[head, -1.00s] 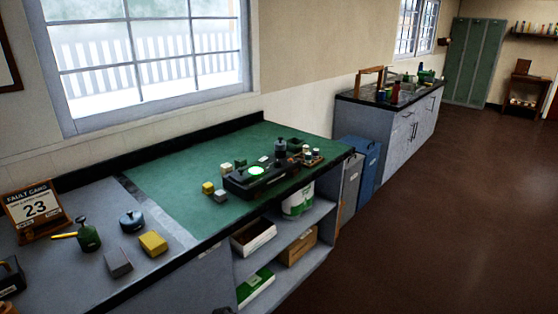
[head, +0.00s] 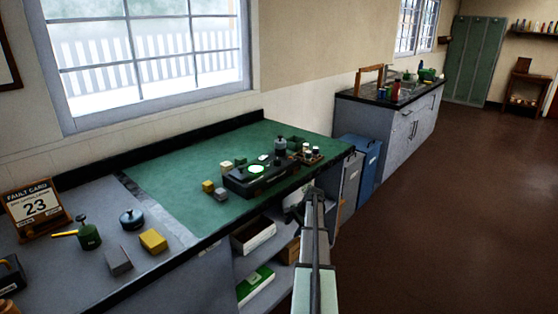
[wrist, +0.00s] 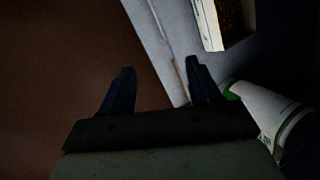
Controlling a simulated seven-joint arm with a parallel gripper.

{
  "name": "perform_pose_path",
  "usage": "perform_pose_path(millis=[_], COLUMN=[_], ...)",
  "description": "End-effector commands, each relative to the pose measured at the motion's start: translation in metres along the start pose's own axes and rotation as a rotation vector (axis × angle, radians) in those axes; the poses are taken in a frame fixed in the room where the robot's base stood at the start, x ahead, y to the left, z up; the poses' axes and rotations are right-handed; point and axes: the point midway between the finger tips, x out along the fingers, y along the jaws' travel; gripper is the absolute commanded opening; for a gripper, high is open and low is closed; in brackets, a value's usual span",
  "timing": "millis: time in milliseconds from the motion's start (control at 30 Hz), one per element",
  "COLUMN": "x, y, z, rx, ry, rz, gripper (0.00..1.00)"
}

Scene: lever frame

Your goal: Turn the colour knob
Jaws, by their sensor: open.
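I cannot make out a colour knob for sure at this size. My arm reaches up from the bottom of the head view, its far end close to the bench's front edge, to the right of the device. In the wrist view my gripper (wrist: 160,82) is open, its two dark fingers apart with nothing between them. The device does not show in the wrist view.
A white and green tub (wrist: 285,115) is close to the right finger in the wrist view, beside a shelf edge (wrist: 160,50). Small blocks (head: 221,194), a dark canister (head: 280,145) and a tray of small jars (head: 311,158) stand around the device. Open floor lies right.

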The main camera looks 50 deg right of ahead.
Motion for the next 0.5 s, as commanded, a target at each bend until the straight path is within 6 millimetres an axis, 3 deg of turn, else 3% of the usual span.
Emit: perform_pose_path(millis=[33, 200, 400, 500], x=[-0.027, -0.115, -0.219, -0.268], y=[-0.010, -0.027, -0.045, -0.059], z=[-0.029, -0.096, -0.150, -0.160], rx=[0.046, 0.204, 0.401, 0.506], ry=[0.018, 0.060, 0.086, 0.085], rz=[-0.030, -0.120, -0.205, -0.233], gripper=[0.62, 0.62, 0.62, 0.62])
